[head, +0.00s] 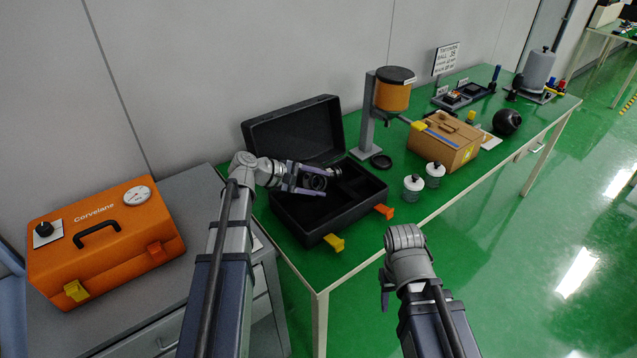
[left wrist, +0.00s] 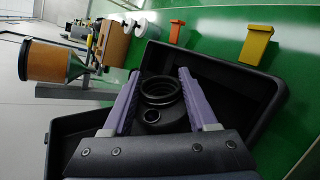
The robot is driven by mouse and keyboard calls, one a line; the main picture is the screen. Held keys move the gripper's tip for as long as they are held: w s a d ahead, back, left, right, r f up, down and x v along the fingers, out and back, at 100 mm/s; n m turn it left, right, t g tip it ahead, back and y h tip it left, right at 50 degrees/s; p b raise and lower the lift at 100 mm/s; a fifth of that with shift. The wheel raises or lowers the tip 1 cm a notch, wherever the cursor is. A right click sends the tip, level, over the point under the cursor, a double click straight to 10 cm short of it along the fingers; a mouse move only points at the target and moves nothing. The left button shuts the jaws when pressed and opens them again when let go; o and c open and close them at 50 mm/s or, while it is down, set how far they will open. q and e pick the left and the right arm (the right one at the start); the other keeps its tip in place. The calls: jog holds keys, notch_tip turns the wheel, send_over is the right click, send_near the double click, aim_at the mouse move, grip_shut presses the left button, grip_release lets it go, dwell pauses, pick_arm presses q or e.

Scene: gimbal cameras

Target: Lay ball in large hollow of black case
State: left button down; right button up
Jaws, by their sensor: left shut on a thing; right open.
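The black case (head: 352,214) stands open on the green table, its lid (head: 292,128) tilted back against the wall side. My left gripper (head: 312,182) is over the case's open interior, its purple fingers shut on a dark ball with a ringed lens front (left wrist: 160,92). The ball also shows between the fingers in the head view (head: 316,183). The case (left wrist: 262,82) lies behind the ball in the left wrist view. The hollows are mostly hidden by gripper and shadow; I cannot tell whether the ball touches the case. My right gripper (head: 386,292) is open and empty, in front of the table.
Orange and yellow latches (head: 334,242) stick out from the case front. A stand with an orange drum (head: 393,92), a cardboard box (head: 445,142), white jars (head: 413,187) and another black ball (head: 507,122) stand to the right. An orange case (head: 105,240) is on the grey cabinet.

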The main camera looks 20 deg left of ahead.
aim_at(306, 200)
pick_arm(q)
jog(key=shift+f+b, duration=3.05)
jog(key=shift+f, duration=0.25)
jog(key=shift+f+b, duration=0.55)
jog(key=shift+f, duration=0.05)
jog(key=shift+c, duration=0.5)
grip_release()
jog(key=shift+s, duration=0.1)
jog(key=p+v, duration=0.3)
jog(key=v, duration=0.3)
jog(key=shift+a+r, duration=0.2)
jog(key=shift+r, duration=0.15)
jog(key=shift+s+a+r+p, duration=0.15)
jog(key=shift+s+a+p, duration=0.2)
jog(key=shift+a+p, duration=0.1)
